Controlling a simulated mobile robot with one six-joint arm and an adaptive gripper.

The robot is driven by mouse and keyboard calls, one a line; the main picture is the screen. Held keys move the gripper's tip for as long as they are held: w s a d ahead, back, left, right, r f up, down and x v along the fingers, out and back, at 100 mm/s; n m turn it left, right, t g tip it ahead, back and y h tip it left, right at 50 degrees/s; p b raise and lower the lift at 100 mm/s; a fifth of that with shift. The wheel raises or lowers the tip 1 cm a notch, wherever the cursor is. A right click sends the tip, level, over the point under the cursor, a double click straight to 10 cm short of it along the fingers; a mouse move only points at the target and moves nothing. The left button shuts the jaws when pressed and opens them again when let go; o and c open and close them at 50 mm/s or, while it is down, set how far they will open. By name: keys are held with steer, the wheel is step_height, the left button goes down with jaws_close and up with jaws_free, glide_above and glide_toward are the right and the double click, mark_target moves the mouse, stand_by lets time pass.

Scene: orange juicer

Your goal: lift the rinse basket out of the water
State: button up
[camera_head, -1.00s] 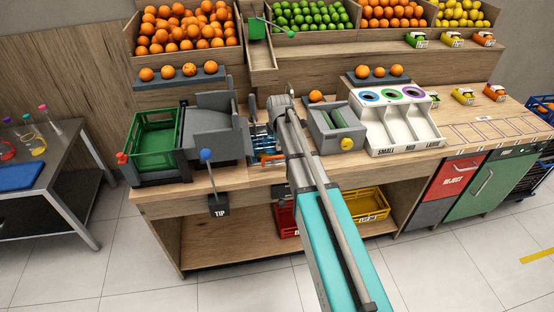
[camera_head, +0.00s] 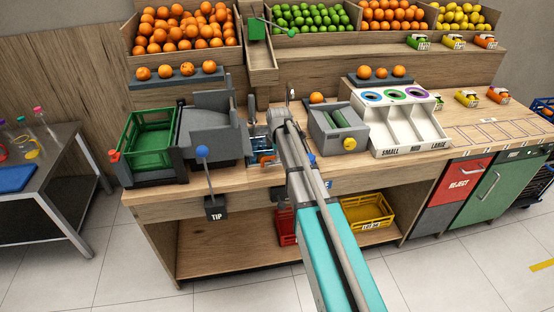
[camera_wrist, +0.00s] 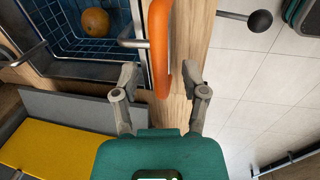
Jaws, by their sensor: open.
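The rinse basket is a blue wire basket (camera_wrist: 62,28) at the upper left of the wrist view, with an orange (camera_wrist: 95,21) in it. Its orange handle (camera_wrist: 162,45) reaches out over the wooden counter edge. My gripper (camera_wrist: 162,72) is open, with one finger on each side of the handle's near end. I cannot tell whether either finger touches it. In the head view the basket (camera_head: 262,143) and handle (camera_head: 266,158) show just left of my arm, which hides part of them. The fingertips are not clear there.
A grey tipper (camera_head: 213,135) and green crate (camera_head: 150,140) stand left of the basket. A grey roller unit (camera_head: 337,130) is close on the right, then the white sorting tray (camera_head: 408,130). A blue-knobbed TIP lever (camera_head: 203,152) stands in front.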

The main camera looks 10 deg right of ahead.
steer(key=shift+w+f+b, duration=0.1)
steer(key=shift+f+b, duration=0.2)
steer(key=shift+f, duration=0.2)
jaws_close()
